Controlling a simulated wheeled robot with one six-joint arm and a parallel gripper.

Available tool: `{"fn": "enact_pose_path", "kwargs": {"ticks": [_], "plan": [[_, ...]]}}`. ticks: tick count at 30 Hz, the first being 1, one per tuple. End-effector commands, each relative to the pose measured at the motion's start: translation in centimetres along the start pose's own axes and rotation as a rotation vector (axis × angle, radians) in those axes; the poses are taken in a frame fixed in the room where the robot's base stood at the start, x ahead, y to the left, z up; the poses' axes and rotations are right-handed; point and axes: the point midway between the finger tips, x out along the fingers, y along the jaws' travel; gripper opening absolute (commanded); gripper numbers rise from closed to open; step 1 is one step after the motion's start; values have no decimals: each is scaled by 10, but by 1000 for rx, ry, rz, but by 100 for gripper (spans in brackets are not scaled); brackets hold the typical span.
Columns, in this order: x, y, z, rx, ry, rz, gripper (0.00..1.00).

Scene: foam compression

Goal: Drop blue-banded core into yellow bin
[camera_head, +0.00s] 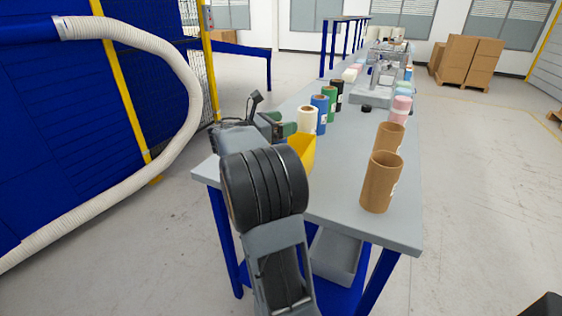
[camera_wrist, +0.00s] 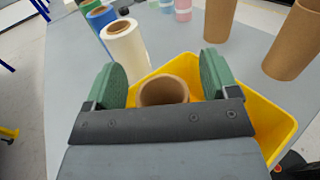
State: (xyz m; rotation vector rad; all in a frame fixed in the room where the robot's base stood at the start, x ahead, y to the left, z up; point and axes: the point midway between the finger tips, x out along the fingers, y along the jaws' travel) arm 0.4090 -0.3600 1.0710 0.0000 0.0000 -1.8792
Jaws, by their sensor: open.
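The yellow bin (camera_head: 303,150) stands near the left edge of the table, partly hidden behind my arm; in the wrist view (camera_wrist: 272,120) it lies under my gripper. A brown cardboard core (camera_wrist: 163,92) shows between my green finger pads, with its round open top visible and its lower part hidden by the gripper body. It appears to be within the bin's outline; no blue band can be seen on it. My gripper (camera_wrist: 164,76) is open over the bin, with a gap between each pad and the core. In the head view my gripper (camera_head: 280,126) is partly hidden.
Two brown cores (camera_head: 381,182) (camera_head: 389,140) stand upright on the table (camera_head: 340,205) at the right. White (camera_head: 307,120), blue (camera_head: 319,112), green (camera_head: 329,103) and black (camera_head: 337,94) rolls stand beyond the bin. The table's middle is clear.

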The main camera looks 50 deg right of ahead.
Motion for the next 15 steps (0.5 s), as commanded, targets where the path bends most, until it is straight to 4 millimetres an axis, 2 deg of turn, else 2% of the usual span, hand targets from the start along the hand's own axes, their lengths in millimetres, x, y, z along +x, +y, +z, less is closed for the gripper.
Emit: {"fn": "enact_pose_path", "kwargs": {"ticks": [4, 7, 15], "plan": [[-4, 0, 0, 0, 0, 1, 80], [-15, 1, 0, 0, 0, 4, 80], [-70, 1, 1, 0, 0, 5, 80]]}}
